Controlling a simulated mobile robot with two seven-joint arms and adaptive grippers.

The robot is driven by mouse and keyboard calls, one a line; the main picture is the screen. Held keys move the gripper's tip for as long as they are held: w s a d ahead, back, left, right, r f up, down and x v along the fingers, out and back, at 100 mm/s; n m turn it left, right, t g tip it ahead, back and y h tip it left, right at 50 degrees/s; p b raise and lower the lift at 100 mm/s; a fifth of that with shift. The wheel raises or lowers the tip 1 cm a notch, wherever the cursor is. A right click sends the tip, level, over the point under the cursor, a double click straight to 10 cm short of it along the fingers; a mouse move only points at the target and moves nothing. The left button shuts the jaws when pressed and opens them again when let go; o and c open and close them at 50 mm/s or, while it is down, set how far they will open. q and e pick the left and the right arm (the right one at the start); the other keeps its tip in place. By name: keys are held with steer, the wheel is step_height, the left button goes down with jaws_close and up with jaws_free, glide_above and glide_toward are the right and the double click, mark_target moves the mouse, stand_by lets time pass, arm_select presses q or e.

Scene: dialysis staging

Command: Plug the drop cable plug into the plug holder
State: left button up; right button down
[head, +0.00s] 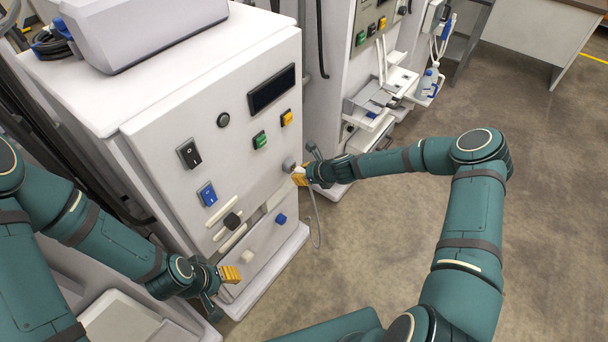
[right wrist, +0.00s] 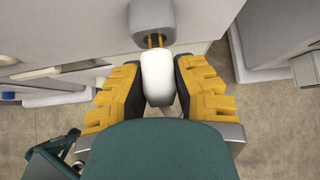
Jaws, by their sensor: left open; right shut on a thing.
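The white drop cable plug (right wrist: 157,78) is between the yellow finger pads of my right gripper (right wrist: 158,88), which is shut on it. Its two brass pins point at the grey plug holder (right wrist: 153,18) on the machine front. The pins show between the plug body and the holder; I cannot tell whether their tips are inside. In the head view the right gripper (head: 299,177) is close to the holder (head: 289,164), and the plug is mostly hidden. The grey cable (head: 316,225) hangs below. My left gripper (head: 222,287) is open and empty, low near the machine's front.
The white machine (head: 165,130) carries a black switch (head: 189,153), a blue switch (head: 208,194), and green and yellow buttons. A second machine (head: 345,70) with trays and a bottle (head: 426,83) stands behind. The floor (head: 385,230) at right is clear.

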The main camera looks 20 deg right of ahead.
steer(key=shift+w+a, duration=0.5)
steer(key=shift+w, duration=0.15)
steer(key=c, duration=0.8)
jaws_free()
steer(key=shift+o, duration=0.2)
steer(key=v, duration=1.2)
steer(key=shift+r, duration=0.1)
steer(key=s+a+f+n+g, duration=0.2)
steer(key=s+a+f+n, duration=0.1)
steer(key=s+a+n, duration=0.4)
steer(key=s+a+f+n+g, duration=0.3)
steer(key=s+a+n, duration=0.35)
steer(key=n, duration=0.35)
steer(key=s+n+g+h, duration=0.1)
steer(key=s+n+h, duration=0.1)
steer(key=s+n, duration=0.7)
steer(key=shift+f+n, duration=0.2)
steer(key=shift+n, duration=0.3)
